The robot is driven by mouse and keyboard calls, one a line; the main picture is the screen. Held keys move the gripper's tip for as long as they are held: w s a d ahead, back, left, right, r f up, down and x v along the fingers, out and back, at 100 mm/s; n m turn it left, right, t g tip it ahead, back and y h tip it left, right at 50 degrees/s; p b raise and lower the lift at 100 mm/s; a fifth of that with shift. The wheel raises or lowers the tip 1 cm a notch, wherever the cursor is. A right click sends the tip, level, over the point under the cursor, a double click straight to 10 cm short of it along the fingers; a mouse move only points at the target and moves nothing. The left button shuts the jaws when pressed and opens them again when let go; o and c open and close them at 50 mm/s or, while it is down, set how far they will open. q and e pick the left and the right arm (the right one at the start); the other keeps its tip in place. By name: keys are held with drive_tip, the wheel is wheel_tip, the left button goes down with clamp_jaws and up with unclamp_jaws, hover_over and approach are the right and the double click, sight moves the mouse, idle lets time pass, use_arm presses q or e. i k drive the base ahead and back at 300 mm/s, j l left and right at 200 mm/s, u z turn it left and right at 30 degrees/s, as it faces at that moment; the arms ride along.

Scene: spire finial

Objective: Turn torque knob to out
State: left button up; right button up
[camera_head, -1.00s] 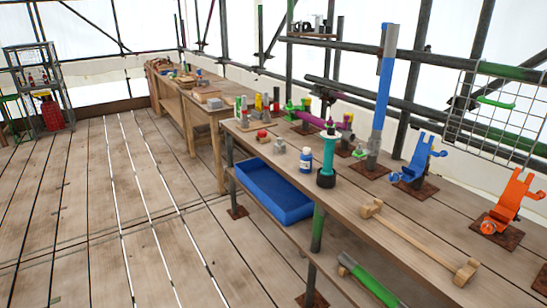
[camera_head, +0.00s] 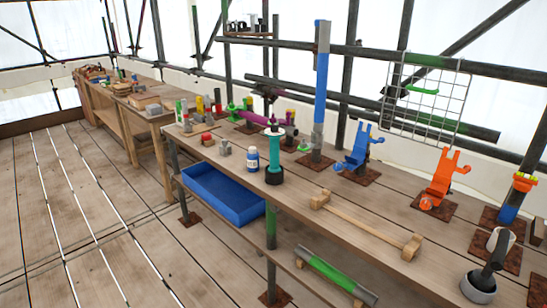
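No part is plainly recognisable as the torque knob, and no "out" marking can be read. A teal upright tool (camera_head: 274,155) with a black round base stands on the near bench (camera_head: 300,208); whether it carries the knob I cannot tell. A blue clamp-like fixture (camera_head: 360,150) and an orange one (camera_head: 440,185) stand on rusty plates to its right. Neither of my grippers is in view.
A blue bin (camera_head: 222,194) sits on the lower shelf. A wooden bar with end blocks (camera_head: 365,223) lies on the bench. A white-capped bottle (camera_head: 253,159) stands beside the teal tool. A grey cup (camera_head: 480,286) is at bottom right. Open plank floor (camera_head: 90,220) lies left.

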sight(275, 126)
drive_tip(key=i+l, duration=0.15)
drive_tip(key=i, duration=0.15)
drive_tip(key=i+l+u, duration=0.25)
drive_tip(key=i, duration=0.15)
drive_tip(key=i+l+u, duration=0.25)
drive_tip(key=i+l, duration=0.05)
drive_tip(key=i, duration=0.1)
